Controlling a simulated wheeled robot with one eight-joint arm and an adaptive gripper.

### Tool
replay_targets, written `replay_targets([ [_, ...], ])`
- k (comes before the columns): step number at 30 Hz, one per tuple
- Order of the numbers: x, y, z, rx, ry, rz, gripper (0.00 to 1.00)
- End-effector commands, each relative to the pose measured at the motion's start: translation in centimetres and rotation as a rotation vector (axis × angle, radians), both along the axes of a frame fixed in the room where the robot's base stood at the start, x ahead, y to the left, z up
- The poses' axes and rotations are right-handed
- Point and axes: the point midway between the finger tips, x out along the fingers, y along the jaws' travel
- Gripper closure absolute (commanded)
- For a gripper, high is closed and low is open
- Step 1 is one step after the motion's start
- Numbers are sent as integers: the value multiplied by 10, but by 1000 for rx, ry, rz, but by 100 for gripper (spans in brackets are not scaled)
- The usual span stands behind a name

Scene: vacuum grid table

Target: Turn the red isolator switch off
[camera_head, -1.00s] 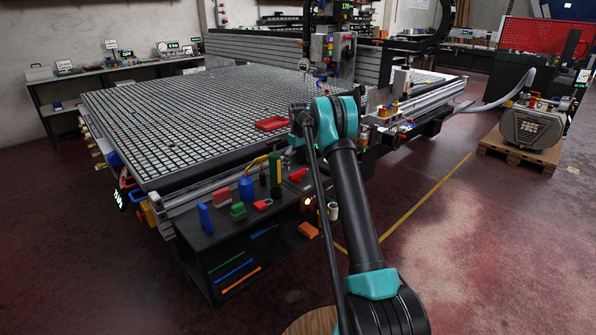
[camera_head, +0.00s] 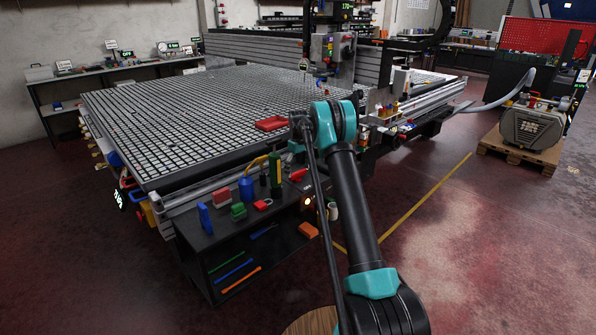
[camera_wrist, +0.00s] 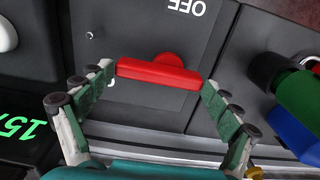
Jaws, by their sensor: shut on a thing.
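The red isolator switch (camera_wrist: 158,73) shows in the wrist view as a red bar handle with a rounded hub on a dark grey panel. The bar lies nearly level across the picture, slightly tilted. White OFF lettering (camera_wrist: 186,6) stands upside down on the panel above it. My gripper (camera_wrist: 157,80) has its green-padded fingers at the two ends of the bar and is shut on it.
In the wrist view, blue (camera_wrist: 298,135) and green (camera_wrist: 305,97) objects stand close at the right, and a green-digit display (camera_wrist: 22,130) at the left. In the head view, several coloured objects, including a blue one (camera_head: 246,189), stand beside the grid table (camera_head: 180,125).

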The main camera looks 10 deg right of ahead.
Motion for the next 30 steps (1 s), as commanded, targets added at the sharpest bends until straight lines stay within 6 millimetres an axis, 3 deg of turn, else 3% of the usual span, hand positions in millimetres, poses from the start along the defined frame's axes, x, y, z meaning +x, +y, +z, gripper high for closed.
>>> replay_targets([
  [11,-1,-1,0,0,0,-105,39],
  [30,-6,-2,1,0,-1,-678,39],
])
